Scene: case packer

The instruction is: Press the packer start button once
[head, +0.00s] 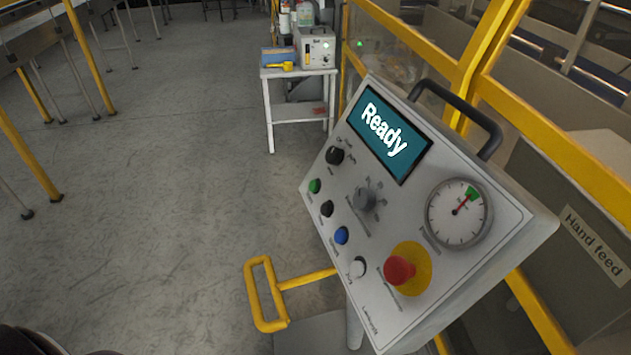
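The control panel (408,250) stands tilted on a post in the right half of the head view. Its screen (389,135) reads "Ready". A green button (314,186) sits at the panel's left edge, the likely start button, but its label is too small to read. Below it run a black button (327,208), a blue button (341,235) and a white button (358,267). A red mushroom button (399,270) on a yellow disc is at the lower right. Neither of my grippers is in view, and nothing touches the panel.
A yellow rail loop (266,294) juts out left of the panel's post. Yellow guard framing (480,60) runs behind the panel, with a "Hand feed" sign (594,246). A small white cart (299,112) stands behind.

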